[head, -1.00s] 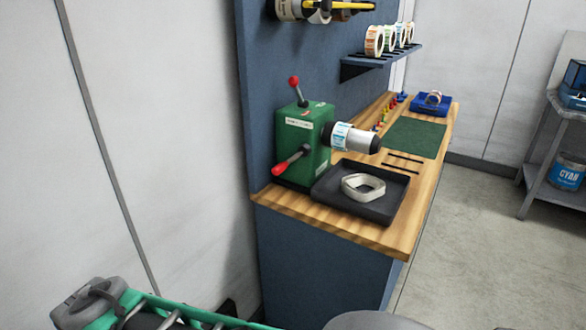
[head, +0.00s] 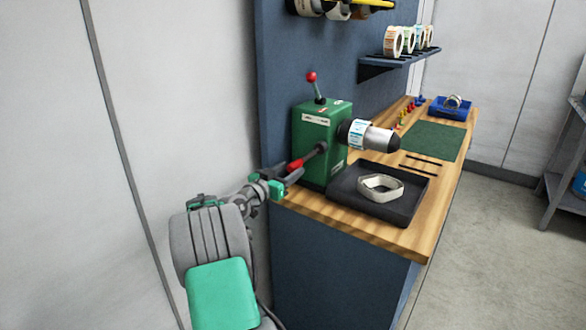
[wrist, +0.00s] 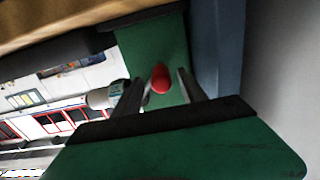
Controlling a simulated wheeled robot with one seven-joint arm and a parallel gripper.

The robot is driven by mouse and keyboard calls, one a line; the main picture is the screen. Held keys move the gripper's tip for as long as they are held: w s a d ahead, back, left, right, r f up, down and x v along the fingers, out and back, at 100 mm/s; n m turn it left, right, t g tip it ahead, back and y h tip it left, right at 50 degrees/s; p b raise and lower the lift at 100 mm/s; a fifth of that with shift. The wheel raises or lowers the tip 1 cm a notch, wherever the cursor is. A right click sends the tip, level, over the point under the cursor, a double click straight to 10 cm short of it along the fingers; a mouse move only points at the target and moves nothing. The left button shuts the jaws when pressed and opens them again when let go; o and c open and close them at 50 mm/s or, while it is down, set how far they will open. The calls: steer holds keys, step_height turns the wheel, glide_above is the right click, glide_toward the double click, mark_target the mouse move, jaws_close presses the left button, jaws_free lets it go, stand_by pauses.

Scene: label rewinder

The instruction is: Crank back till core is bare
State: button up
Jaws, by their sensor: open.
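The green rewinder (head: 320,135) stands on the left end of the wooden bench. Its crank has a red knob (head: 296,165) at the end of a dark arm on the near side. My gripper (head: 288,177) is open at the red knob, reaching in from the left. In the wrist view the red knob (wrist: 160,78) lies between the two fingers (wrist: 160,90); I cannot tell whether they touch it. The core (head: 379,138) sticks out to the right of the rewinder, with a white and blue label band (head: 357,133) around its inner part. A second lever with a red ball (head: 311,77) rises from the top.
A black tray (head: 408,208) holding a pale ring-shaped strip (head: 380,187) sits below the core. A green mat (head: 431,140) and a blue bin (head: 451,107) are farther back. A shelf (head: 399,63) of label rolls hangs on the blue panel.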

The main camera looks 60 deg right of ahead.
mark_target(307, 157)
steer(key=shift+s+d, duration=0.15)
steer(key=shift+d, duration=1.1)
jaws_close()
stand_by(0.4)
